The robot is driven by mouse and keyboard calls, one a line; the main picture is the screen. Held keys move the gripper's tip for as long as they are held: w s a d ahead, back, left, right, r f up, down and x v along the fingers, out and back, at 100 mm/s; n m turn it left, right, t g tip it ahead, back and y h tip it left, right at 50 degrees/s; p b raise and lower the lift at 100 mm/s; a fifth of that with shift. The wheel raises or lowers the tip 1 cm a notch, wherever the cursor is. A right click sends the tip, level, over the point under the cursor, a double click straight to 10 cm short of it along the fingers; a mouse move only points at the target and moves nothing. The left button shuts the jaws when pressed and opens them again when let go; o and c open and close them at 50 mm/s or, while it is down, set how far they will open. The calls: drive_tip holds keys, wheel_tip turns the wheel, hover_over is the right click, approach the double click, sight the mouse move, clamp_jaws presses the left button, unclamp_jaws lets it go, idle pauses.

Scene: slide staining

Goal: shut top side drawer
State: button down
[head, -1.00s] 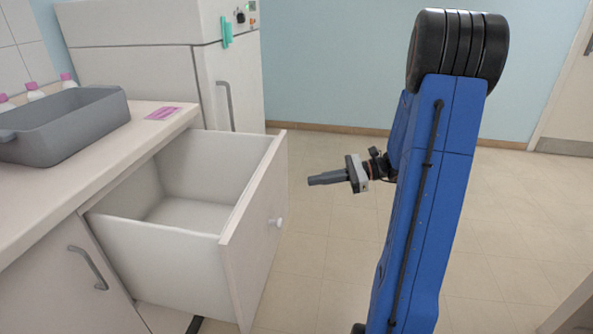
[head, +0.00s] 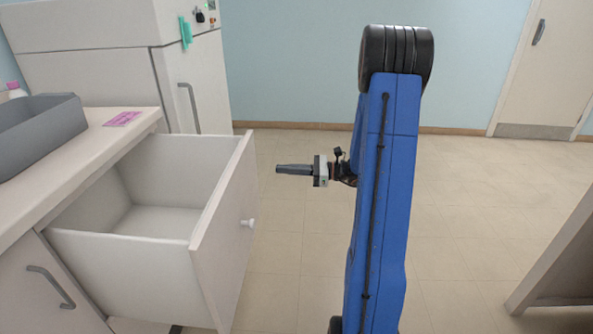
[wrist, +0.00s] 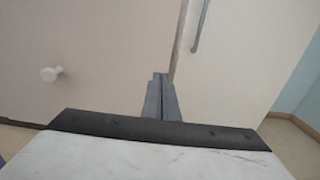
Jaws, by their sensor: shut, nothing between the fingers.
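The top side drawer (head: 222,225) stands pulled far out from the counter at the left in the head view, and its inside looks empty. Its front panel has a round white knob (head: 248,223), which also shows at the left in the wrist view (wrist: 51,73). My gripper (head: 279,169) is shut and empty, pointing left. It is to the right of the drawer front, apart from it, at about the height of the panel's upper part. In the wrist view its closed fingers (wrist: 160,92) point toward the pale drawer front.
A grey tray (head: 45,135), a pink label (head: 123,119) and a pink-capped bottle (head: 16,89) are on the counter. A white fridge-like cabinet (head: 190,85) stands behind. A lower cabinet door with a handle (head: 52,287) is at bottom left.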

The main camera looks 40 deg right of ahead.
sight(172, 163)
drive_tip(key=shift+x, duration=3.45)
drive_tip(key=x, duration=3.3)
drive_tip(key=shift+s+a+f, duration=0.1)
drive_tip(key=shift+a+f, duration=0.05)
drive_tip(key=shift+a, duration=0.35)
drive_tip(key=shift+w, duration=0.25)
drive_tip(key=shift+a+r, duration=0.1)
drive_tip(key=shift+r, duration=0.15)
